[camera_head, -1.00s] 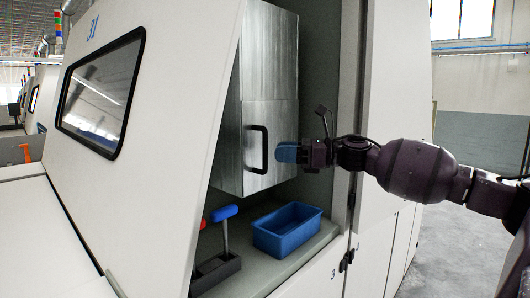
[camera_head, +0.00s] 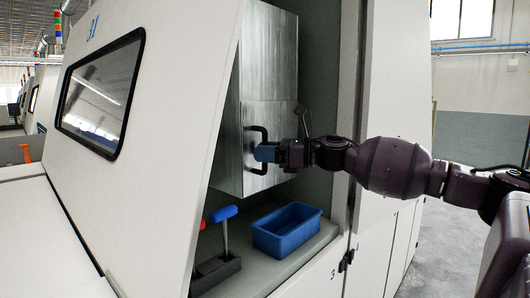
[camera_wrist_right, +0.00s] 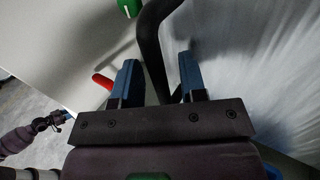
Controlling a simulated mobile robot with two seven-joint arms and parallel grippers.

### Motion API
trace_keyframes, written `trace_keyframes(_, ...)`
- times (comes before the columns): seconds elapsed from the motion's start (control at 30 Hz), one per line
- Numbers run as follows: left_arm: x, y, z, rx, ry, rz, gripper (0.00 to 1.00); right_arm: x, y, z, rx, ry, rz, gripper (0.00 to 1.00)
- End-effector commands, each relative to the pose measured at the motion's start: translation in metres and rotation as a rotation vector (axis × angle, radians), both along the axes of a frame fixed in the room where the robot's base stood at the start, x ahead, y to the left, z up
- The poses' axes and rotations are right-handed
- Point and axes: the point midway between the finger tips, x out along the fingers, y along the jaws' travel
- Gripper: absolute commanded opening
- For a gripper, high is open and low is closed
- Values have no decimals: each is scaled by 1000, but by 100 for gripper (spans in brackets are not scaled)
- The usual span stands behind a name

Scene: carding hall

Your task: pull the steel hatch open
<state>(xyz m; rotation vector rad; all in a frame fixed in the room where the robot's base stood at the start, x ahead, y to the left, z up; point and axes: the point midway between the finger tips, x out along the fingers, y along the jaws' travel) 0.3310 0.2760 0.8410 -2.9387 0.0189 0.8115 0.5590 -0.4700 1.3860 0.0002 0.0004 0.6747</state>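The brushed-steel hatch (camera_head: 270,118) is on the steel box inside the machine's open bay and looks shut. Its black bar handle (camera_head: 263,134) stands out from the lower part. My right gripper (camera_head: 262,153) is at the handle, with its blue fingers level with the bar. In the right wrist view, my right gripper (camera_wrist_right: 160,80) is open, and the black handle (camera_wrist_right: 150,45) passes between the two blue fingers, with gaps visible. The steel surface (camera_wrist_right: 265,60) fills the right side. A dark arm with a blue tip, seemingly my left gripper (camera_wrist_right: 66,117), shows at left, too small to judge.
A blue bin (camera_head: 288,230) sits on the shelf below. Left of it, a dark holder (camera_head: 214,270) has blue-handled and red-handled tools. The sloped white panel (camera_head: 150,170) bounds the bay at left. A green knob (camera_wrist_right: 130,8) shows in the wrist view.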

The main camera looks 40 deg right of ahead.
Motion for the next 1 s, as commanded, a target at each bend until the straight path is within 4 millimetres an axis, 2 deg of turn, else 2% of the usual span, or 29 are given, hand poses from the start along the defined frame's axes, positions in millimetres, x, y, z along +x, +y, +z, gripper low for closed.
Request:
trace_keyframes(0.17, -1, 0, 0, 0, 1, 0, 43, 0, 0, 0, 0, 0, 0, 39)
trace_keyframes(0.43, -5, 1, -3, 0, 9, 2, 43, 0, 0, 0, 0, 0, 0, 0)
trace_keyframes(0.77, -5, 1, -3, 0, 10, 4, 43, -1, -1, 0, 0, 0, 4, 0)
trace_keyframes(1.0, -3, 0, -3, 0, 6, 2, 43, -12, -5, -1, 2, 0, 61, 0)
